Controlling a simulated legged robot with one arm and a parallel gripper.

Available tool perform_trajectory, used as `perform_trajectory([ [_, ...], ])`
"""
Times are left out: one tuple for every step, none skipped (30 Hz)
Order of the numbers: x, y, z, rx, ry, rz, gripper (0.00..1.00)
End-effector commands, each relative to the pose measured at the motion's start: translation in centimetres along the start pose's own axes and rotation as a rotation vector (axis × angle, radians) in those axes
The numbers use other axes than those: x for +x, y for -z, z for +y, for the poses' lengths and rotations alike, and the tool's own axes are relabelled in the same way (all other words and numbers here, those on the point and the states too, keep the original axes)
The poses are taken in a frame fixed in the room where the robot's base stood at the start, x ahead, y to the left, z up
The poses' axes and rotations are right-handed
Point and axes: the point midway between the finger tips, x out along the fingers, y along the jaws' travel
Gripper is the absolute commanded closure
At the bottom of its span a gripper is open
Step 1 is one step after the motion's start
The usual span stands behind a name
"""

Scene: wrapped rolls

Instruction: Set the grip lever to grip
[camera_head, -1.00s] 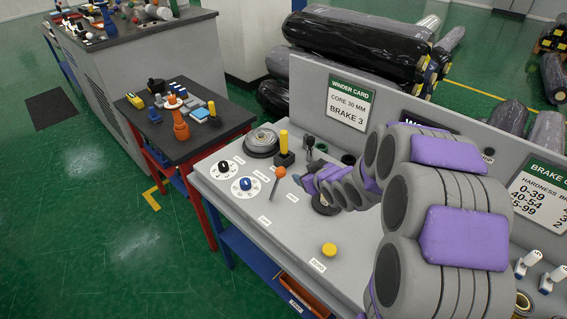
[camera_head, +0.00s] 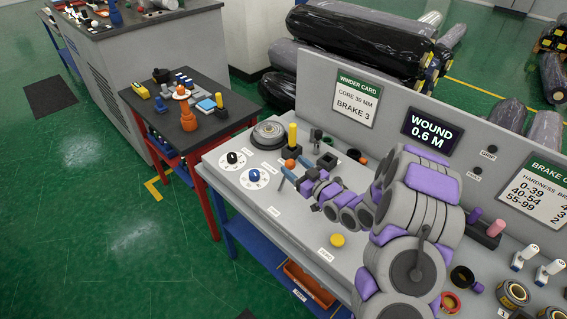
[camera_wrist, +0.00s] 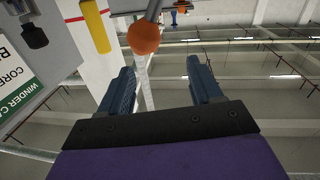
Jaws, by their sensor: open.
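A lever with an orange ball knob (camera_head: 290,164) stands on the grey bench top near the two dials. In the wrist view the orange ball (camera_wrist: 144,37) and its grey rod show just beyond my fingertips, nearer the left finger. My gripper (camera_head: 294,173) is open beside the knob, its blue fingers apart. In the wrist view both fingers of my gripper (camera_wrist: 160,70) show with nothing between them. I cannot read the lever's label or tell its setting.
A yellow upright handle (camera_head: 292,135) stands close behind the knob. The black dial (camera_head: 232,158) and blue dial (camera_head: 254,175) lie to its left, and a yellow button (camera_head: 337,240) sits in front. The back panel carries a display (camera_head: 430,131) reading "WOUND 0.6 M".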

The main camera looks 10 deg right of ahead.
Motion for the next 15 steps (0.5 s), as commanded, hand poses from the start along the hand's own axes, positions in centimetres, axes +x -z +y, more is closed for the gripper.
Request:
perform_trajectory([
  [-0.2,-1.3,0.3,0.005,-0.002,-0.002,0.36],
  [-0.3,-1.8,0.4,0.007,-0.002,-0.001,0.36],
  [-0.4,-2.4,0.5,0.007,-0.003,0.000,0.36],
  [-0.5,-3.0,0.6,0.008,-0.003,0.000,0.36],
  [-0.6,-3.5,0.6,0.010,-0.003,0.000,0.36],
  [0.1,-3.4,0.6,0.008,0.000,0.004,0.36],
  [0.6,-3.3,0.7,0.008,-0.001,0.005,0.36],
  [1.1,-3.2,0.8,0.008,-0.001,0.005,0.36],
  [1.7,-3.2,0.8,0.006,-0.001,0.004,0.36],
  [2.2,-3.2,0.7,0.005,0.000,0.002,0.36],
  [2.8,-3.2,0.6,0.004,0.000,0.001,0.36],
  [3.4,-3.2,0.4,0.002,0.000,0.001,0.36],
  [3.9,-3.2,0.3,0.002,0.000,0.001,0.36],
  [4.3,-3.2,0.2,0.002,-0.001,0.001,0.36],
  [4.9,-3.1,0.0,0.001,-0.001,0.001,0.36],
])
